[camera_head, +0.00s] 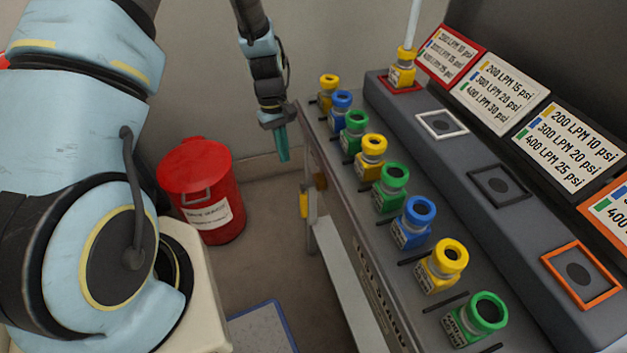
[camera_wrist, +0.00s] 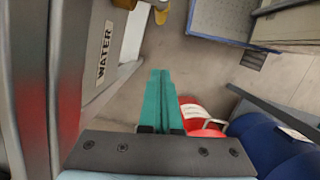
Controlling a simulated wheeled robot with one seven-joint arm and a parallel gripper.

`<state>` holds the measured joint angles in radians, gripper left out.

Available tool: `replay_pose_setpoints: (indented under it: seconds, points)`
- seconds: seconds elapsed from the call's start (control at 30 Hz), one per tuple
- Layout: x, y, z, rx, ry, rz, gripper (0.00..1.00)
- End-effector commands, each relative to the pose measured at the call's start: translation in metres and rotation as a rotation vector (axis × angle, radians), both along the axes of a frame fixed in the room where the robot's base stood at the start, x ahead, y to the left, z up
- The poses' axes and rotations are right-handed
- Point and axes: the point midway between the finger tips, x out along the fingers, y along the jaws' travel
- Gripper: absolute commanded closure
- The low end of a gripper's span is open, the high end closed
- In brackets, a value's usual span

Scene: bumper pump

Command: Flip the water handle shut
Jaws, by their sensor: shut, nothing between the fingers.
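A yellow handle (camera_head: 304,203) shows at the left side of the pump bench, below its top edge. I cannot tell the handle's exact position. My gripper (camera_head: 284,158) is shut and empty, its teal fingers pointing down, left of the bench and above the handle. In the wrist view the fingertips (camera_wrist: 160,72) touch nothing.
A red lidded bin (camera_head: 196,180) stands on the floor left of the bench. Several coloured nozzles line the bench top (camera_head: 345,165). A blue barrel (camera_wrist: 265,142) and a blue-edged platform (camera_wrist: 222,18) show in the wrist view. Floor between bench and bin is clear.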

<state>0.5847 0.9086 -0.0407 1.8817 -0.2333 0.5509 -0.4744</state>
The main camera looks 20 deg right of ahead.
Motion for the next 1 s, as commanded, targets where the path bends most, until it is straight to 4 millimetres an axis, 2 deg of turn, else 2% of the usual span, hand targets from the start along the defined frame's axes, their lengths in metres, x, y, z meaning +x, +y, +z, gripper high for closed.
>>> replay_pose_setpoints:
  seconds: [0.37, 0.53, 0.67, 1.0]
  points:
    - [-0.001, -0.002, -0.003, 0.001, 0.004, 0.003, 1.0]
    - [-0.004, -0.002, -0.012, 0.003, 0.006, 0.001, 1.0]
    - [-0.01, -0.002, -0.031, 0.003, 0.007, 0.001, 1.0]
    - [-0.026, -0.003, -0.094, 0.003, 0.007, 0.001, 1.0]
